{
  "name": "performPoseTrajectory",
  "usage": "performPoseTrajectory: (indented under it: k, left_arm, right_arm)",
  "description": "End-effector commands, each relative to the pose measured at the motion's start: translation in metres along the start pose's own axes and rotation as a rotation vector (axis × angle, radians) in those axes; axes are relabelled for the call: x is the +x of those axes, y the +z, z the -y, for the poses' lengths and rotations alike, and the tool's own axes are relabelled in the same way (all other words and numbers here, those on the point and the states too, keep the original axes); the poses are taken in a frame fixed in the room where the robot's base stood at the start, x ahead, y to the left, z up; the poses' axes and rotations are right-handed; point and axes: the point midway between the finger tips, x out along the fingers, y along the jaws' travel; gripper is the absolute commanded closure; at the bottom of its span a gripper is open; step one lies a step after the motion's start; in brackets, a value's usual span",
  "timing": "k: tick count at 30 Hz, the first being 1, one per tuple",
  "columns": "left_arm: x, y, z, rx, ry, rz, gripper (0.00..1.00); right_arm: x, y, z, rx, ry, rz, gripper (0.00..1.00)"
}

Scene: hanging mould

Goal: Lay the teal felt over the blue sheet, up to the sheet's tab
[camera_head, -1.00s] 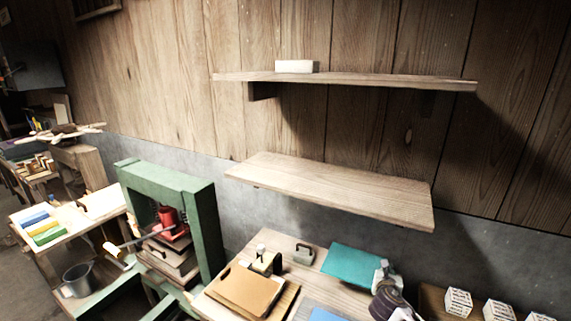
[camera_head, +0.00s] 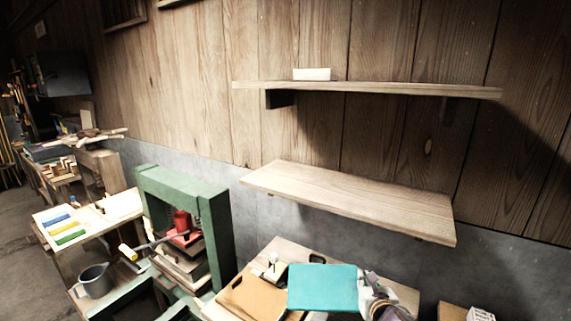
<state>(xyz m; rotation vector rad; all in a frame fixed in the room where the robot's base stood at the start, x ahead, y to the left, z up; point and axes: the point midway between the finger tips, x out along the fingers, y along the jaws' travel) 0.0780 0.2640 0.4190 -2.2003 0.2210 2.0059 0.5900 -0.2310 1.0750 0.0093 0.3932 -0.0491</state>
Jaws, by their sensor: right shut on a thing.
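The teal felt (camera_head: 322,288) is a flat rectangle, seen above the workbench at the bottom of the head view. My right gripper (camera_head: 364,291) is at its right edge, shut on it. The felt covers part of the tan board and most of what lies behind it. My left gripper is not in view.
A tan board (camera_head: 252,297) with a handle hole lies on the bench, left of the felt. A wooden shelf (camera_head: 355,199) overhangs the bench's back.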

Motion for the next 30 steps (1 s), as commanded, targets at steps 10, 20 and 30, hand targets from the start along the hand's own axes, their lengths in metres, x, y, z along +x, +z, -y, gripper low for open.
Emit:
performPoseTrajectory:
  k: [10, 20, 30]
  left_arm:
    - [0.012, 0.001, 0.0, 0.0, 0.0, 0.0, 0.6]
    - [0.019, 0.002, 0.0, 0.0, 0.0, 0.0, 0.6]
    - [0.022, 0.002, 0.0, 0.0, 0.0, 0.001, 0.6]
  right_arm:
    - [-0.023, -0.061, -0.013, -0.016, 0.04, -0.003, 1.0]
    - [-0.031, -0.118, -0.009, -0.019, 0.045, -0.002, 1.0]
    - [-0.037, -0.141, -0.008, -0.018, 0.046, 0.001, 1.0]
